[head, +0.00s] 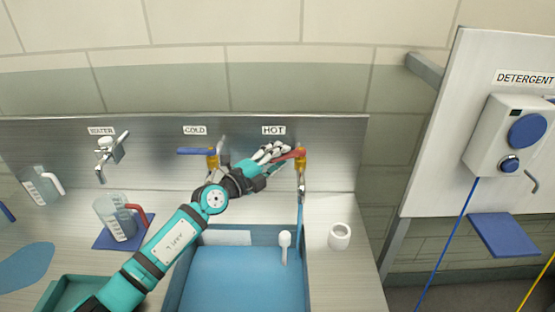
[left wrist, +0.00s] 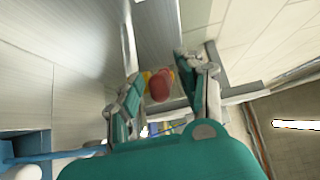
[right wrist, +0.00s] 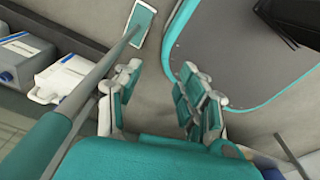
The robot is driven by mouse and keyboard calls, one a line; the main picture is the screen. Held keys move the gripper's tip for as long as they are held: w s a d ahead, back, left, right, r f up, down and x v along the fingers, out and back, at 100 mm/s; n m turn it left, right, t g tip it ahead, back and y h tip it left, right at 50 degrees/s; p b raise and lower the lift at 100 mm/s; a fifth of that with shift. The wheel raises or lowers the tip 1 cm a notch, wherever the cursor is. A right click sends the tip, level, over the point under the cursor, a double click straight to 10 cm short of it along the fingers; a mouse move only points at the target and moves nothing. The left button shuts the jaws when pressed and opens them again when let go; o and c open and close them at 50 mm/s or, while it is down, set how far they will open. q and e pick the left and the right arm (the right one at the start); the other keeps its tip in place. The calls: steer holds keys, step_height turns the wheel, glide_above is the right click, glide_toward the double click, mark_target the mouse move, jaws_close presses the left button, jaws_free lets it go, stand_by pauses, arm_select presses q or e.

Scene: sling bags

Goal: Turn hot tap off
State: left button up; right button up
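The hot tap (head: 301,163) is brass with a red lever handle (head: 289,155), under the HOT label. The lever points left. A bluish stream (head: 299,215) runs from its spout down toward the sink. My left gripper (head: 274,153) is at the lever's left end. In the left wrist view the red handle (left wrist: 160,86) shows end-on between the two spread fingers of my left gripper (left wrist: 165,75); contact cannot be told. My right gripper (right wrist: 157,85) is open and empty, seen only in the right wrist view, away from the tap.
The cold tap (head: 212,160) with a blue lever stands left of the hot tap, close to my left arm. A blue sink (head: 240,285) holds a white brush (head: 285,243). A white mug (head: 340,235) and a jug (head: 117,217) stand on the counter.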

arm_select(q)
steer(key=shift+s+a, duration=0.1)
steer(key=shift+c, duration=1)
jaws_close()
arm_select(e)
steer(key=shift+s+d, duration=0.15)
steer(key=shift+s, duration=0.05)
